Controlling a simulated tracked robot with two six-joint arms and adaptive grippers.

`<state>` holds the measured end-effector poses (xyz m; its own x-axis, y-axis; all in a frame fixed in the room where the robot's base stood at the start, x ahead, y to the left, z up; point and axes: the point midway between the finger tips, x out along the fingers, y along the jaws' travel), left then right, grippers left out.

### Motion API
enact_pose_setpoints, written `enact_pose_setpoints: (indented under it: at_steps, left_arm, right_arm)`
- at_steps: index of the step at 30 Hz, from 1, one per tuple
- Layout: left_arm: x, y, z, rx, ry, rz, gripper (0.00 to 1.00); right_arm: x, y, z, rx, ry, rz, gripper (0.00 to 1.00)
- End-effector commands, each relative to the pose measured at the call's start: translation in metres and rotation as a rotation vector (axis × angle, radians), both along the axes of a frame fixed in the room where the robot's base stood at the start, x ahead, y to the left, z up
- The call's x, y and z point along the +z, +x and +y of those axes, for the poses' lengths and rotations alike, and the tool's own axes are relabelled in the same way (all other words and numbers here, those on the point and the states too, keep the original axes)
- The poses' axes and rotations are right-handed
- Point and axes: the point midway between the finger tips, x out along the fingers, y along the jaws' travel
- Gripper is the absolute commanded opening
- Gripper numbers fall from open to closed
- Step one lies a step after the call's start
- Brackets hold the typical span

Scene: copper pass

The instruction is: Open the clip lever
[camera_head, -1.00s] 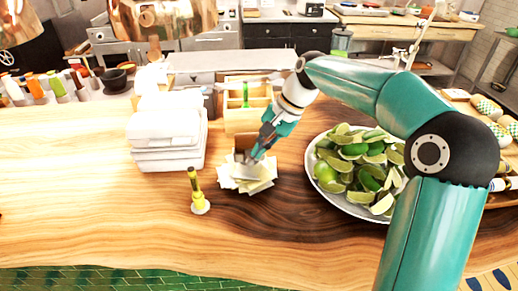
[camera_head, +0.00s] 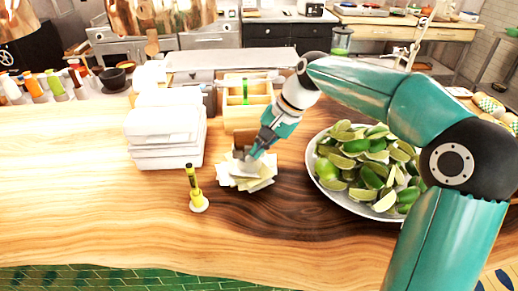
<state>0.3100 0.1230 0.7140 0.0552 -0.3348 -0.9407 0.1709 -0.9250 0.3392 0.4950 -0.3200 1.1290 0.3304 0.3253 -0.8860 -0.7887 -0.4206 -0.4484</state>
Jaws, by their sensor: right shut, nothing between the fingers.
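A fanned pile of pale paper slips (camera_head: 250,182) lies on the wooden counter, left of the lime plate. A small dark shape (camera_head: 240,154) sits at the back of the pile; I cannot tell whether it is the clip or where its lever is. My right gripper (camera_head: 252,157) reaches down from the upper right with its fingertips at the pile's back edge. It is shut with nothing between its fingers, and it covers part of the pile. I cannot tell whether the fingertips touch the slips or the lever. My left gripper is not in view.
A round plate of limes (camera_head: 350,205) stands close on the right. Stacked white containers (camera_head: 165,150) stand to the left, with a yellow marker-like item (camera_head: 194,185) in front. A wooden box (camera_head: 240,117) stands just behind. The counter's front is clear.

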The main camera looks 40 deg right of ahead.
Motion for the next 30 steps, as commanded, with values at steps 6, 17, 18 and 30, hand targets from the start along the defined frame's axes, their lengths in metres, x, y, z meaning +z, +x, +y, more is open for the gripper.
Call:
enact_pose_setpoints:
  at_steps: [6,17,18,30]
  left_arm:
    - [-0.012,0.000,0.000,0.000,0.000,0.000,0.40]
    - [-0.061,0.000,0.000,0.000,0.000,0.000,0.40]
    - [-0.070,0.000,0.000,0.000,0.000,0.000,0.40]
    - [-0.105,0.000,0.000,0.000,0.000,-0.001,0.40]
  right_arm:
    - [-0.005,-0.002,0.002,0.001,-0.018,-0.028,0.00]
    - [-0.018,-0.009,0.007,0.004,-0.099,-0.164,0.00]
    - [-0.020,-0.010,0.008,0.005,-0.116,-0.188,0.00]
    - [-0.019,-0.015,0.010,0.001,-0.220,-0.357,0.00]
